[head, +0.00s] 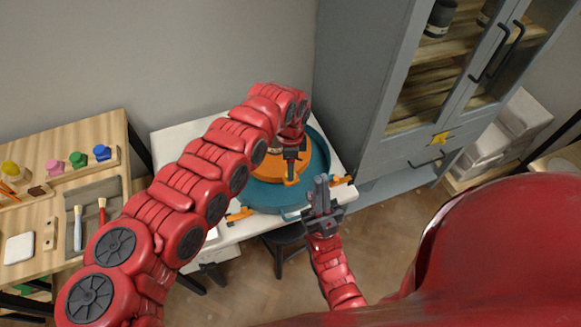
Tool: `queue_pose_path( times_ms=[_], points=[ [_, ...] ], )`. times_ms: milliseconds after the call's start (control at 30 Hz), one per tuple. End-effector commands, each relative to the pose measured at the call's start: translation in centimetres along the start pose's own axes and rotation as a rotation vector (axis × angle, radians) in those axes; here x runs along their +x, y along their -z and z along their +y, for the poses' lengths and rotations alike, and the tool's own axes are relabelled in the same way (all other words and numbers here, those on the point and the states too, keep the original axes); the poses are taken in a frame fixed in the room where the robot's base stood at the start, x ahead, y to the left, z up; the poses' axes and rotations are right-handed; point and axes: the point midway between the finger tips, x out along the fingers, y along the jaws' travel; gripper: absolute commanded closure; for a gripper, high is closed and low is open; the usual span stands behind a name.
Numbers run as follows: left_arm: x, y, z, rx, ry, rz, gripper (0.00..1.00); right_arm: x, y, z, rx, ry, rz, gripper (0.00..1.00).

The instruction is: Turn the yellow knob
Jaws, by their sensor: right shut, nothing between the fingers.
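The yellow knob (439,138), with a star-like handle, is on the front of the grey-blue cabinet (372,105), below its glass doors. My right gripper (322,186) points up near the front edge of the white table, left of and below the knob in the head view. It is shut and empty, and apart from the knob. My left gripper (290,172) points down over the orange disc (265,172) in the round teal basin (318,150). Its fingers are too small to tell whether they are open.
The white table (175,140) carries the basin and orange clips (238,215). A dark stool (288,243) stands below. At left, a wooden bench (35,150) holds brushes (102,210) and small coloured pots (78,159). Black door handles (490,55) stick out above the knob. Bare floor (400,225) lies before the cabinet.

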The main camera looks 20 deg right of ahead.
Motion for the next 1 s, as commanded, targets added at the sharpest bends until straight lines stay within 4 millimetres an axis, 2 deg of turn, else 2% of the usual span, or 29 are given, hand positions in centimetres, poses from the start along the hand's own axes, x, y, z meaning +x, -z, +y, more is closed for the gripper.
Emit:
queue_pose_path(
  times_ms=[100,233,633,1000],
  points=[
    [1.9,0.1,0.1,0.002,-0.001,0.0,0.31,0.3,0.1,0.0,0.0,0.0,0.0,1.0],
    [3.3,0.1,0.1,0.001,-0.002,0.0,0.31,0.4,0.1,0.0,0.0,0.0,0.0,1.0],
    [3.9,0.0,0.0,0.0,0.001,-0.001,0.32,0.5,0.1,0.0,0.0,0.0,0.0,1.0],
    [3.9,0.0,0.0,0.0,0.001,-0.001,0.99,0.5,0.1,0.0,0.0,0.0,0.0,1.0]
  ],
)
